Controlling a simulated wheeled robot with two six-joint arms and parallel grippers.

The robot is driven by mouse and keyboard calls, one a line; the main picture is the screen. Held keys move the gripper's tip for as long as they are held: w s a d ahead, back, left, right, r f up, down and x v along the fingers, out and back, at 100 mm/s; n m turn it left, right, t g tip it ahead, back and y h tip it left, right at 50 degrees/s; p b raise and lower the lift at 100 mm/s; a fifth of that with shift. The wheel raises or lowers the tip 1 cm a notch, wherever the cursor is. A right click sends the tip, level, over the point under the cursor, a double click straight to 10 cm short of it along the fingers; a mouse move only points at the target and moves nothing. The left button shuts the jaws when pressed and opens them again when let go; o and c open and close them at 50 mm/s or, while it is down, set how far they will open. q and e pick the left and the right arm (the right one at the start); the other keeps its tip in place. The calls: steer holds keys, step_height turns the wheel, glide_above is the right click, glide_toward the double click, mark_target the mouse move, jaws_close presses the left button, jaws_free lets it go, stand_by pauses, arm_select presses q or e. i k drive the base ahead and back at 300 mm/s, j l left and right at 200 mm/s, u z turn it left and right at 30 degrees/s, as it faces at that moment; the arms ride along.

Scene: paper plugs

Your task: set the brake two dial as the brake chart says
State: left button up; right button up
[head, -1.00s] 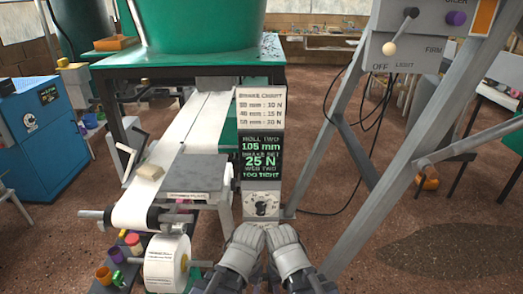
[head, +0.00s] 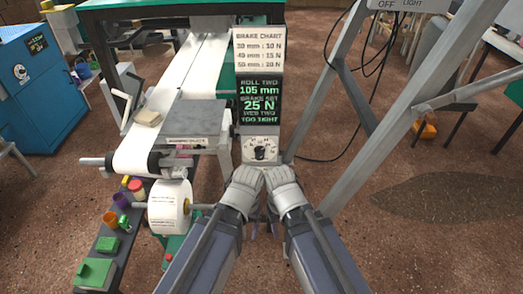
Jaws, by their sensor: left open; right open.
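The brake two dial (head: 260,153) is a small dark knob on a white marked plate, low on a grey post. Its pointer setting is too small to read. Above it a dark screen (head: 260,104) shows in green "ROLL TWO 105 mm", "BRAKE SET 25 N", "WEB TWO TOO TIGHT". The brake chart (head: 259,50) tops the post, with lines of mm against N; its digits are partly blurred. My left gripper (head: 247,175) and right gripper (head: 280,175) are side by side just below the dial in the picture, open and apparently empty. Their fingertips are hard to make out.
A paper roll (head: 169,206) and a white web (head: 140,148) are left of the post. A grey diagonal frame (head: 385,130) stands close on the right. Coloured pots and green blocks (head: 95,272) sit on a bench at lower left.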

mark_target(260, 156)
steer(key=i+j+u, duration=0.1)
steer(key=u, duration=0.25)
steer(key=i+u, duration=0.1)
steer(key=u, duration=0.25)
steer(key=i+u, duration=0.15)
steer(key=u, duration=0.15)
